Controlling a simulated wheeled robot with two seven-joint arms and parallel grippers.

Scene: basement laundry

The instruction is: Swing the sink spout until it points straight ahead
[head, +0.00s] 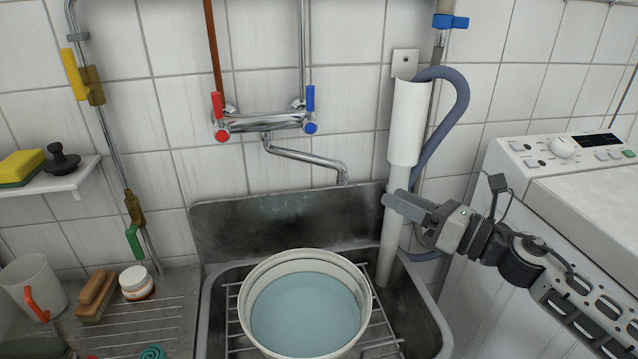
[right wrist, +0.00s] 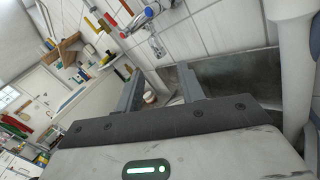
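The chrome sink spout (head: 308,157) comes from the wall mixer (head: 262,122) and slants to the right, its tip turned down near the back of the sink. It also shows small beyond my fingers in the right wrist view (right wrist: 157,46). My right gripper (head: 394,201) is to the right of the spout tip and a little lower, apart from it, in front of the white drain pipe. In the right wrist view its two fingers (right wrist: 158,72) stand apart with nothing gripped between them. My left gripper is not in view.
A white bucket of water (head: 256,277) stands on a wire rack in the metal sink (head: 432,318). The white standpipe (head: 407,122) with a grey hose rises behind my right gripper. A washing machine (head: 570,190) stands at right. A mug, brush and jar sit at left.

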